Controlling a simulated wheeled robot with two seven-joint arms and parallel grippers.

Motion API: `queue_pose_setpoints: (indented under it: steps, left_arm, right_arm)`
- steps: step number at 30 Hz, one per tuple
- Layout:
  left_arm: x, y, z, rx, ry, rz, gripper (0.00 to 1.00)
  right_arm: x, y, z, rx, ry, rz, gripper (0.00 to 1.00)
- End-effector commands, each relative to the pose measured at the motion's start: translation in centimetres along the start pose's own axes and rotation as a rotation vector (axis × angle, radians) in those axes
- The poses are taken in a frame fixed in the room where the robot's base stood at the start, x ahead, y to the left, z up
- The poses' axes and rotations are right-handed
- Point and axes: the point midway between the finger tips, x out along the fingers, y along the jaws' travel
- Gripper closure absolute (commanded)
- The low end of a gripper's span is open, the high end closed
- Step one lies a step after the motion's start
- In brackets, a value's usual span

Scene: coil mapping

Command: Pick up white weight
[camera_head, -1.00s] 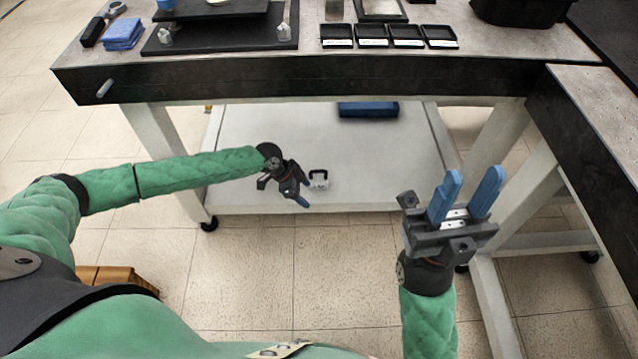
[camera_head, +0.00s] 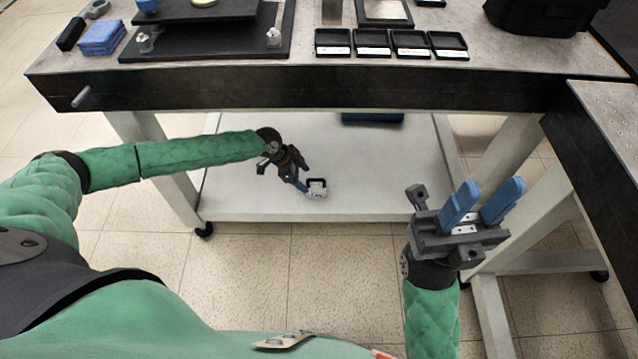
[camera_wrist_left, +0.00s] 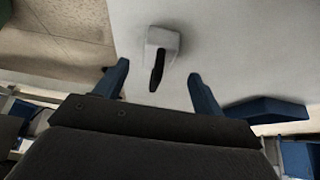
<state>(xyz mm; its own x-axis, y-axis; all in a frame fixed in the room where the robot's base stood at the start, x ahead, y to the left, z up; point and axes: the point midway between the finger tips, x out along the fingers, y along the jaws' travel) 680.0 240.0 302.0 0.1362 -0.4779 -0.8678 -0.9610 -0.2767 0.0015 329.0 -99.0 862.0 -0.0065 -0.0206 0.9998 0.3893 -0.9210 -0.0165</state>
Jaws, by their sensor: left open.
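The white weight (camera_head: 316,190) is a small white block with a dark handle. It rests on the white lower shelf (camera_head: 370,170) under the table. In the left wrist view the weight (camera_wrist_left: 162,40) is ahead of the fingertips, with its dark handle pointing toward the gap between them. My left gripper (camera_head: 303,182) is just left of the weight in the head view. In the left wrist view that gripper (camera_wrist_left: 158,82) is open and empty. My right gripper (camera_head: 482,202) is on the right, fingers upward, apart and with nothing between them.
The table's dark front edge (camera_head: 300,88) runs above the shelf and my left arm. A blue box (camera_head: 372,117) lies at the back of the shelf. Black trays (camera_head: 372,43) and a blue cloth stack (camera_head: 101,37) are on the table top. The shelf around the weight is clear.

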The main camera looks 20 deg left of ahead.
Motion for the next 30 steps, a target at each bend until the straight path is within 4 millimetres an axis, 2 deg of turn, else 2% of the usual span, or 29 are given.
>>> queue_pose_setpoints:
  steps: [14,22,30]
  left_arm:
    - [3.9,0.1,-0.2,0.001,0.001,0.001,0.31]
    - [7.4,0.3,-0.5,0.0,0.0,0.002,0.31]
    - [7.7,0.3,-0.5,-0.001,0.0,0.0,0.31]
  right_arm:
    - [-0.7,-0.2,0.1,0.023,0.008,0.009,0.64]
    - [-1.1,-0.4,0.4,0.048,0.016,0.018,0.64]
    - [-0.9,-0.5,0.4,0.054,0.019,0.019,0.64]
